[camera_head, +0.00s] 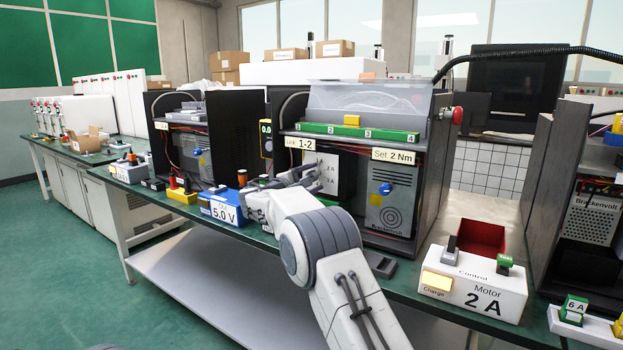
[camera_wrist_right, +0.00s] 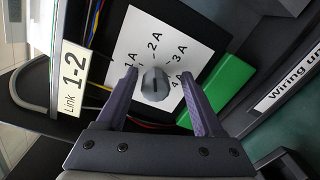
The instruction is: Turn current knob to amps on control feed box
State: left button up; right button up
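The current knob (camera_wrist_right: 155,84) is a round grey knob on a white dial plate (camera_wrist_right: 149,29) marked 1A, 2A, 3A and 4A. A short dark mark shows on its face; I cannot tell surely which label it points to. My right gripper (camera_wrist_right: 155,92) is open, one purple-grey finger on each side of the knob, with gaps between. In the head view the right gripper (camera_head: 310,178) reaches the dial plate (camera_head: 329,168) inside the dark control feed box (camera_head: 430,190), labelled Link 1-2 and Set 2 Nm. The knob is not clear there. My left gripper is not in view.
A white control box (camera_head: 473,285) on the bench reads Motor 2 A. A green block (camera_wrist_right: 226,88) lies close beside the dial in the wrist view. A blue-knobbed grey unit (camera_head: 391,199) stands right of the dial. A blue 5.0 V box (camera_head: 222,208) stands left of my arm.

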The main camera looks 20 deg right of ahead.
jog(key=shift+a+r, duration=0.1)
jog(key=shift+r, duration=0.05)
jog(key=shift+a, duration=0.15)
jog(key=v, duration=1)
jog(key=shift+s, duration=0.2)
jog(key=s+a+f+m+g+y, duration=0.1)
jog(key=s+a+f+g+y, duration=0.35)
jog(key=s, duration=1.15)
jog(key=s+a+f+m+g+y, duration=0.2)
jog(key=s+a+f+y, duration=0.45)
jog(key=s, duration=0.95)
jog(key=s+a+f+m+g+y, duration=0.1)
jog(key=s+a+f+g+y, duration=0.5)
jog(key=s, duration=1)
notch_tip(320, 180, up, 27)
jog(key=d+t+h+p, duration=0.1)
jog(key=t+h+p, duration=0.1)
jog(key=p, duration=2.7)
jog(key=shift+s+d+f, duration=0.25)
jog(key=shift+s+d, duration=0.1)
jog(key=shift+d, duration=0.05)
